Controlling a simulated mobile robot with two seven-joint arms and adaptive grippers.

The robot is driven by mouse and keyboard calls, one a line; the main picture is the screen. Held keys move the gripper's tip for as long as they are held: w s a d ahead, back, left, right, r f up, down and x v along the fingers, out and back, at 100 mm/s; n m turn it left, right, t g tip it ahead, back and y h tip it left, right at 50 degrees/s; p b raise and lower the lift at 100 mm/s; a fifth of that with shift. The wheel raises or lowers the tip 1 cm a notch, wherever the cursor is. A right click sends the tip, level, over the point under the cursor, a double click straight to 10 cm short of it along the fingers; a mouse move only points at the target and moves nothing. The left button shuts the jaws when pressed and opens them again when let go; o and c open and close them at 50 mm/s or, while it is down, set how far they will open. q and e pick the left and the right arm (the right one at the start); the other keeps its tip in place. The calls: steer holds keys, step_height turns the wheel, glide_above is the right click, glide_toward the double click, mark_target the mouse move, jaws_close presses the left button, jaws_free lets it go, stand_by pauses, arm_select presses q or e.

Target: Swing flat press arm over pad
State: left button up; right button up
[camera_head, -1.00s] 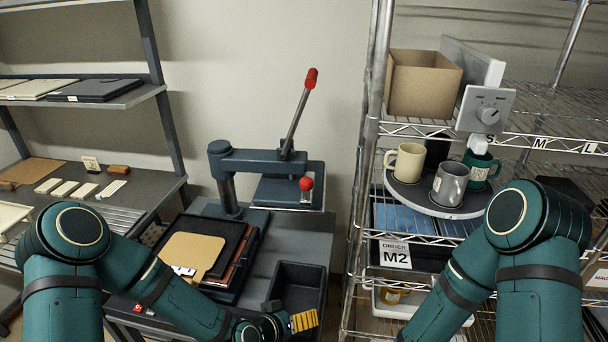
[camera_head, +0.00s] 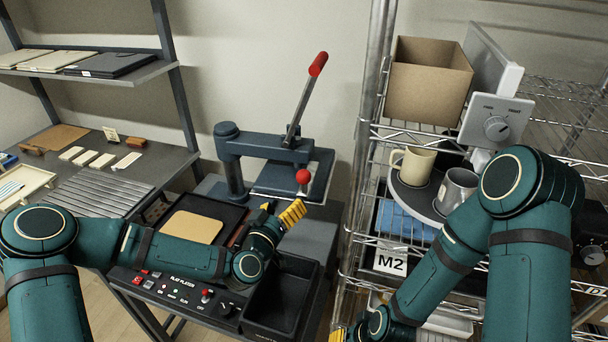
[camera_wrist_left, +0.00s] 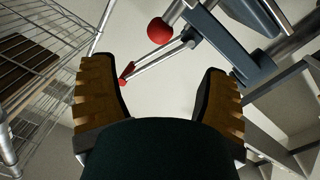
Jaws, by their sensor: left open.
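The press arm (camera_head: 262,147) reaches right from its dark column, with the flat platen (camera_head: 325,165) under its end, off to the right of the tan pad (camera_head: 193,227). A red ball knob (camera_head: 303,176) sits at the platen's front, and a lever with a red grip (camera_head: 318,64) rises above. The pad lies on a dark base, partly behind my left arm. My left gripper (camera_head: 281,211) is open and empty, just below and in front of the knob, apart from it. In the left wrist view the knob (camera_wrist_left: 160,31) shows beyond the open fingers. My right gripper (camera_head: 338,335) barely shows at the bottom edge.
A control panel (camera_head: 170,289) and an empty dark bin (camera_head: 285,297) are in front of the press. A wire rack (camera_head: 362,150) with mugs stands close on the right. A grey shelf unit (camera_head: 180,110) stands on the left.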

mark_target(300, 181)
arm_select(q)
steer(key=x, duration=1.3)
jaws_close()
